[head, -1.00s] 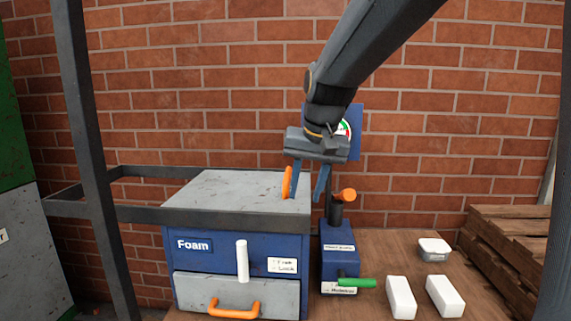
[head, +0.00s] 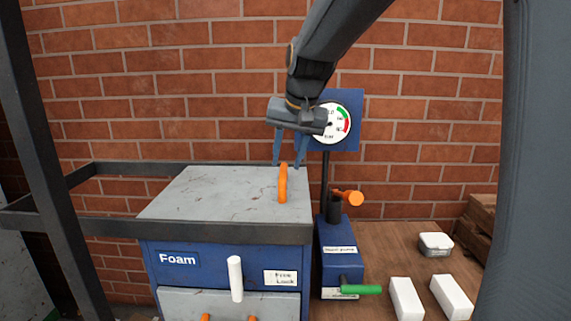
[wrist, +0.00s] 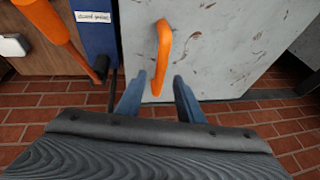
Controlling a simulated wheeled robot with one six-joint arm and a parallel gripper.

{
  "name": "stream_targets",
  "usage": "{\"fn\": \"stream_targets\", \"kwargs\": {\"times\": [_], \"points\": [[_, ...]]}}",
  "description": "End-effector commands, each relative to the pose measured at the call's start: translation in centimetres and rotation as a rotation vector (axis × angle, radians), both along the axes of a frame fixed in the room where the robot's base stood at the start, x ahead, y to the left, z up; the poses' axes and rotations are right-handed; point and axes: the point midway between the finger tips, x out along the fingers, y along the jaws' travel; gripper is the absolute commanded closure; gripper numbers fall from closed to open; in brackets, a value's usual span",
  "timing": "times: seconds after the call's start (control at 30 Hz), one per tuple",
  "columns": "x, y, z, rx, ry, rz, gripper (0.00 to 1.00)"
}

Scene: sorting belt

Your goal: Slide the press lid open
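The press is a blue box marked Foam with a grey scuffed lid (head: 215,190) on top. An orange handle (head: 283,184) stands up near the lid's right side; it also shows in the wrist view (wrist: 163,45). My gripper (head: 289,163) is above and behind the handle, fingers pointing down. In the wrist view my gripper (wrist: 158,88) is open and empty, and the handle lies ahead between the lines of the two fingers. The handle looks apart from both fingers. The lid covers the box, so its inside is hidden.
A blue hand pump (head: 341,245) with orange and green handles stands right of the press, beneath a round gauge (head: 331,123). White blocks (head: 407,298) and a small white container (head: 436,244) lie on the wooden table (head: 390,255).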

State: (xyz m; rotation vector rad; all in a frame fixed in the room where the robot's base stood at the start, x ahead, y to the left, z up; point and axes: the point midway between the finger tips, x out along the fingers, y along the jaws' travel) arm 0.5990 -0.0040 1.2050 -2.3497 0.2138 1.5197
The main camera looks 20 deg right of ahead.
Motion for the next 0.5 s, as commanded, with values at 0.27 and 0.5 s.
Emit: {"fn": "stream_targets", "kwargs": {"times": [0.27, 0.5], "points": [[1.3, 0.1, -2.8, -0.001, 0.0, 0.0, 0.66], [1.5, 0.0, -3.3, -0.001, -0.001, -0.004, 0.66]]}}
